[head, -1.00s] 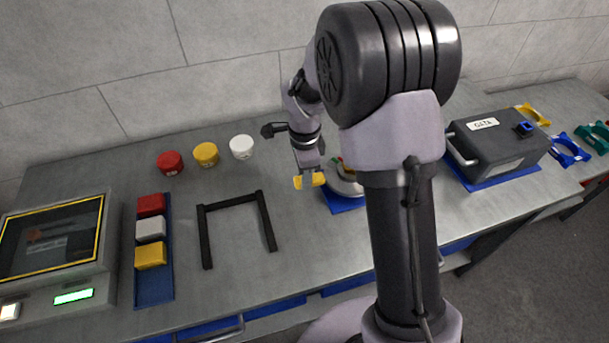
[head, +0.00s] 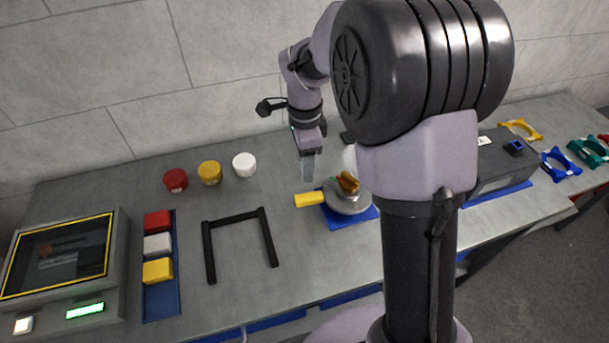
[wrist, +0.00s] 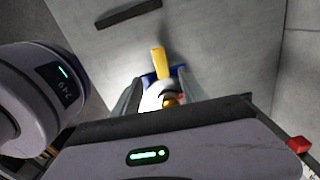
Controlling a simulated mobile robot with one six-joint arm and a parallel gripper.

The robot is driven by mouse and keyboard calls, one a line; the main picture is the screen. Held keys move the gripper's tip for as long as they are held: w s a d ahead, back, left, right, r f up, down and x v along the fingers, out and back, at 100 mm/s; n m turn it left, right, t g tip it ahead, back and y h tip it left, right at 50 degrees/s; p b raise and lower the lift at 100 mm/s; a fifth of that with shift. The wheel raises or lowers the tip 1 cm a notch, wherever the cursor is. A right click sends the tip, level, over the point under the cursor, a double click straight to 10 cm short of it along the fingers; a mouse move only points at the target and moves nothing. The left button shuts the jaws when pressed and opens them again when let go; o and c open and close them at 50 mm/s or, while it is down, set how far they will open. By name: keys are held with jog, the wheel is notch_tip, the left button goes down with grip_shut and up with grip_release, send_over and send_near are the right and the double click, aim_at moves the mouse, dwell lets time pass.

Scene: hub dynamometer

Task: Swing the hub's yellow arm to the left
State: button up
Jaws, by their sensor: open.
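The hub (head: 347,199) is a round grey disc on a blue mat (head: 352,221), partly hidden behind my arm in the head view. Its yellow arm (head: 309,199) sticks out to the left. An orange-yellow piece sits on top of the hub. My gripper (head: 308,172) is above and just behind the yellow arm, pointing down, apart from it. In the wrist view the yellow arm (wrist: 160,62) points up the picture, with the pale hub (wrist: 155,97) below it, seen between my open, empty fingers.
A black U-shaped frame (head: 207,250) lies left of the hub. Red (head: 175,180), yellow (head: 210,172) and white (head: 244,164) round pieces stand behind it. A blue tray (head: 161,298) holds coloured blocks. A dark case (head: 500,165) is at right.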

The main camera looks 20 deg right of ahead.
notch_tip(320, 180, up, 4)
jog(key=shift+r+p, duration=0.25)
jog(key=shift+p, duration=0.2)
